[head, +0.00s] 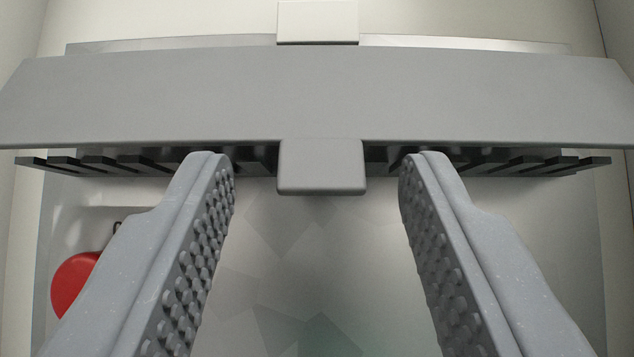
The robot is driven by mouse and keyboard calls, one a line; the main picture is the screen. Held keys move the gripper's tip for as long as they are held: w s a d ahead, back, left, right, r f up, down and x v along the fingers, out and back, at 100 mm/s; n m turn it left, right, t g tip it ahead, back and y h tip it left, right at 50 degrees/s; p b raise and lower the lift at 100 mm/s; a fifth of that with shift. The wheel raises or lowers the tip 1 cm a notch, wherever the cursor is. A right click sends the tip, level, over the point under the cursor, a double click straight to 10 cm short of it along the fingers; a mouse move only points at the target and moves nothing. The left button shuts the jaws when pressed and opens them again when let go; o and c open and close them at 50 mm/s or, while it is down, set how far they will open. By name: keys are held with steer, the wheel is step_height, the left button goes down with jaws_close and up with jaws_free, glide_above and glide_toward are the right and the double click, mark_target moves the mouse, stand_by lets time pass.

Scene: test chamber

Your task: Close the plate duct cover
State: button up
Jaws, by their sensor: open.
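The grey plate duct cover (320,95) spans nearly the full width of the head view as a long flat plate. A small grey tab (321,168) projects from the middle of its near edge. Below the cover, a row of dark slotted duct teeth (130,163) shows on the left and right. My gripper (315,165) is open, with its studded fingers reaching up from the bottom corners. The fingertips are on either side of the tab, with clear gaps to it. Whether they touch the cover's edge cannot be told. The middle of the duct is hidden behind the cover and tab.
A light block (318,22) stands behind the cover at the top middle. A red rounded object (73,284) is at the lower left, partly hidden by the left finger. Pale walls rise at both sides. The metallic panel (310,260) between the fingers is bare.

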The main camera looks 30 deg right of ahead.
jaws_close()
